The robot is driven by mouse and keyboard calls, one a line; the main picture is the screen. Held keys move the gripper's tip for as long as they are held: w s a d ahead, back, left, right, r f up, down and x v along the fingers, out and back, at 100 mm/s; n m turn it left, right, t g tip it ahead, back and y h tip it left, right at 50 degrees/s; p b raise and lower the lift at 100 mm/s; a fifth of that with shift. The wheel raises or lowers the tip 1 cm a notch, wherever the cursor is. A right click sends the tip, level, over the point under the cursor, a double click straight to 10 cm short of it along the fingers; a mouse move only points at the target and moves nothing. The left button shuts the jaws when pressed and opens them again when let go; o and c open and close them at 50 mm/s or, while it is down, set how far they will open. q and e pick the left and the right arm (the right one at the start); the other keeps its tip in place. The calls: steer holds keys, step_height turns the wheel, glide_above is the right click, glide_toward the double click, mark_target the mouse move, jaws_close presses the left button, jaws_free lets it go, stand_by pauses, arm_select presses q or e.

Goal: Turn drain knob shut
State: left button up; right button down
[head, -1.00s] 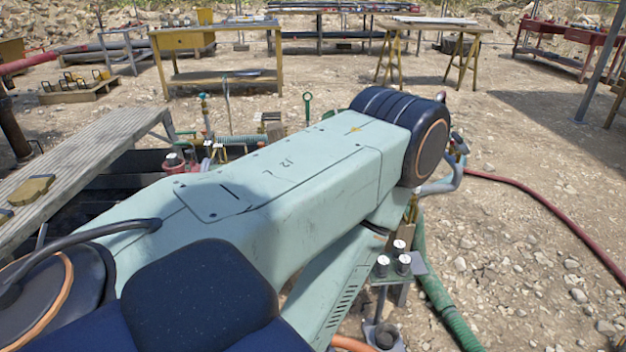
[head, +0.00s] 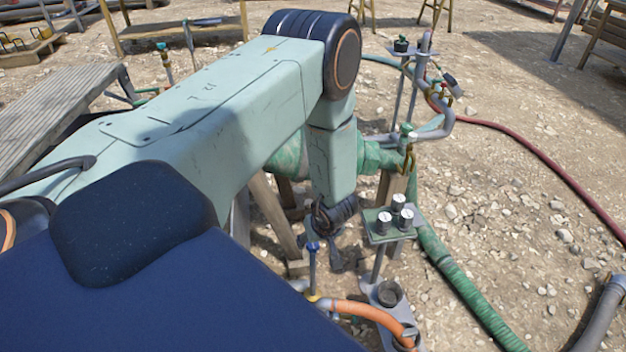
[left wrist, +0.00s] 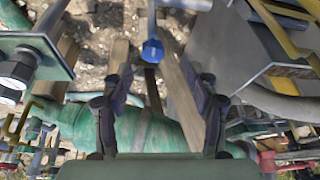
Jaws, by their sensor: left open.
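My left gripper (head: 338,258) hangs below my left arm in the middle of the head view, partly dark against the shaded ground. In the left wrist view the fingers (left wrist: 163,88) are apart, with nothing between their tips. A blue fitting (head: 312,247) on an upright stem stands just left of the gripper, above an orange hose. A blue fitting with a grey shaft (left wrist: 152,48) also shows beyond the fingertips in the left wrist view, apart from them. It may be the drain knob; I cannot tell for sure. My right gripper is out of view.
A small green plate with white-topped gauges (head: 380,225) stands right of the gripper. A green wrapped pipe (head: 375,160) on wooden supports lies behind it. The orange hose (head: 365,312) runs below. Valve pipework (head: 430,110) rises at the right. Open gravel lies farther right.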

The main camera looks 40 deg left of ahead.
mark_target(313, 245)
arm_select(q)
steer(key=shift+n, duration=0.4)
steer(key=b+x, duration=0.1)
steer(key=x, duration=0.2)
steer(key=w+b+x, duration=0.1)
steer(key=b+x, duration=0.1)
steer(key=x, duration=0.1)
steer(key=shift+w+a+f, duration=0.15)
steer(key=shift+w+f, duration=0.05)
steer(key=shift+w, duration=0.1)
steer(key=shift+w+a+f+b, duration=0.15)
steer(key=shift+a+f+b, duration=0.2)
steer(key=shift+f, duration=0.3)
steer(key=c, duration=1.2)
steer(key=shift+o, duration=0.2)
